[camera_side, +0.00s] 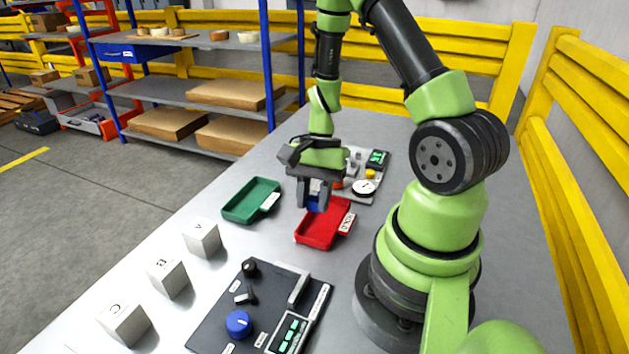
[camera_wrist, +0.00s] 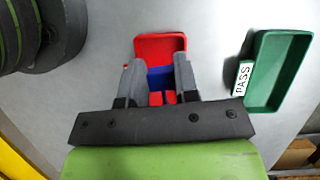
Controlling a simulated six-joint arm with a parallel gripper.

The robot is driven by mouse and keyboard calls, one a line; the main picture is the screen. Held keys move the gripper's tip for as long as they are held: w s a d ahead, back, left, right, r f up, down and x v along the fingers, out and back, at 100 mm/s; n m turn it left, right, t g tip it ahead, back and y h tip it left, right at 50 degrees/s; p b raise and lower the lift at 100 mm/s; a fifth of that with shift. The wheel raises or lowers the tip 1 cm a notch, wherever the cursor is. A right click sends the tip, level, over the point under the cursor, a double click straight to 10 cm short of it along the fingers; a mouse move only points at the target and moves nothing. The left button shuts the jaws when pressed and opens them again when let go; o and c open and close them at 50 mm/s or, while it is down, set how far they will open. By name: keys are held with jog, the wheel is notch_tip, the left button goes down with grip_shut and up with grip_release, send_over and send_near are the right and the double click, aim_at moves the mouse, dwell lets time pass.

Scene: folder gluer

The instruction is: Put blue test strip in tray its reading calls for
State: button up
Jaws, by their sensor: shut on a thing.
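My gripper (camera_side: 316,198) is shut on the blue test strip (camera_side: 317,207), held above the far left part of the red tray (camera_side: 318,239). In the wrist view, the blue strip (camera_wrist: 160,78) sits between the two fingers, with the red tray (camera_wrist: 160,43) beyond it. Two small red patches show nearer the palm. The strip's reading cannot be made out. The green tray (camera_side: 243,204) is empty, left of the red one; its label reads PASS in the wrist view (camera_wrist: 280,72). The red tray's label (camera_side: 347,223) is too small to read surely.
A dark panel (camera_side: 215,330) with knobs and a green-lit display lies in front. White blocks marked A (camera_side: 203,239), B (camera_side: 168,278) and C (camera_side: 124,322) stand along the left. A grey instrument panel (camera_side: 353,194) with a dial is behind the red tray. Clear table separates the trays.

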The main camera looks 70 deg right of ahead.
aim_at(311, 244)
jog(key=shift+s+a+m, duration=0.25)
jog(key=shift+a+m, duration=0.2)
jog(key=shift+m, duration=0.15)
jog(key=shift+f, duration=2.95)
jog(key=o, duration=0.8)
jog(key=shift+o, duration=0.9)
jog(key=shift+r, duration=0.2)
notch_tip(311, 244, up, 10)
jog(key=shift+f, duration=0.15)
